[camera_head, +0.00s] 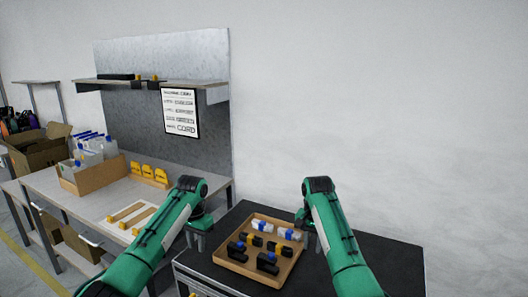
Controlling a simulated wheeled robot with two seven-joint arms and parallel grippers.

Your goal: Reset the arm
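My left arm comes in from the lower left, and its green and grey gripper (194,241) hangs down just left of the shallow brown tray (250,278) on the black tabletop. My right arm comes in from the lower right, and its gripper (307,240) hangs at the tray's right side, near its back right corner. Both grippers appear empty. The fingers are small and dark, and I cannot tell how far apart they are. The tray holds several small black, yellow, blue and white parts.
A light workbench (98,207) stands at the left with a cardboard box (95,178) of bottles, yellow pieces (149,172) and wooden strips (127,213). A metal back panel with a shelf (180,84) and a printed sign (180,113) rises behind. The black tabletop (375,262) is clear at the right.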

